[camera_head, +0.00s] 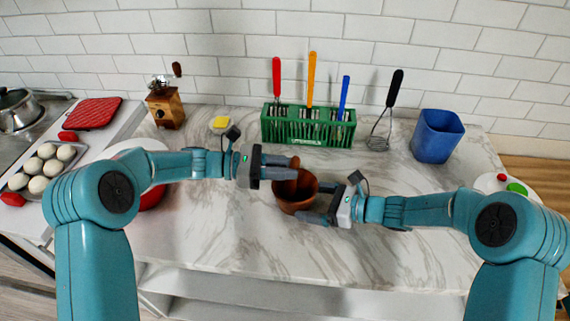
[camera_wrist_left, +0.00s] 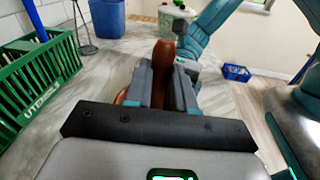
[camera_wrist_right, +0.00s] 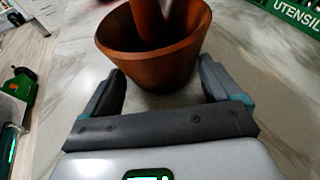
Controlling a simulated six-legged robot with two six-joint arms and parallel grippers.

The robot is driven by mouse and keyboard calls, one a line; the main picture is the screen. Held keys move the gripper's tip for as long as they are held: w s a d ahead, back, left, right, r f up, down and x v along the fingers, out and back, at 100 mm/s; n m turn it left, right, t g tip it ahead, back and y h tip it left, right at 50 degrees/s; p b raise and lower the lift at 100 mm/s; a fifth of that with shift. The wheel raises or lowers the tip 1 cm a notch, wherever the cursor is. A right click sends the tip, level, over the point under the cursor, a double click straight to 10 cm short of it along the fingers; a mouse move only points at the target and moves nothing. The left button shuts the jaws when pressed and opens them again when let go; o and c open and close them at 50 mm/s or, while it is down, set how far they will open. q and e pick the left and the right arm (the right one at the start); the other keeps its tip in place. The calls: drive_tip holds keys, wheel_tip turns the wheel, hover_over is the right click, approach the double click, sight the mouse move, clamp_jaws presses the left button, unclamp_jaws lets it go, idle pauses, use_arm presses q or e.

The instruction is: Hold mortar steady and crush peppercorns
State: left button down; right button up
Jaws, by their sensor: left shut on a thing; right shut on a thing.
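The brown wooden mortar (camera_head: 296,201) stands upright on the marble counter. My right gripper (camera_head: 318,202) is shut on the mortar from the right, with one finger on each side. The right wrist view shows the mortar (camera_wrist_right: 155,65) close ahead between the fingers. A brown pestle (camera_wrist_right: 147,22) leans down into the bowl. My left gripper (camera_head: 287,167) is above the mortar and shut on the pestle's upper part. The left wrist view shows the pestle (camera_wrist_left: 163,55) between its fingers, its top sticking out. The inside of the mortar is mostly hidden; I cannot see any peppercorns.
A green utensil rack (camera_head: 308,128) stands behind the mortar. A whisk (camera_head: 381,130) and a blue container (camera_head: 437,136) are at the back right. The front counter is clear.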

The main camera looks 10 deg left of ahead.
use_arm(q)
drive_tip(key=shift+f, duration=0.65)
use_arm(e)
drive_tip(key=shift+r, duration=0.1)
use_arm(q)
drive_tip(key=shift+r, duration=1.15)
drive_tip(key=shift+w+d, duration=0.1)
drive_tip(key=shift+w+d, duration=0.55)
drive_tip(key=shift+d, duration=0.35)
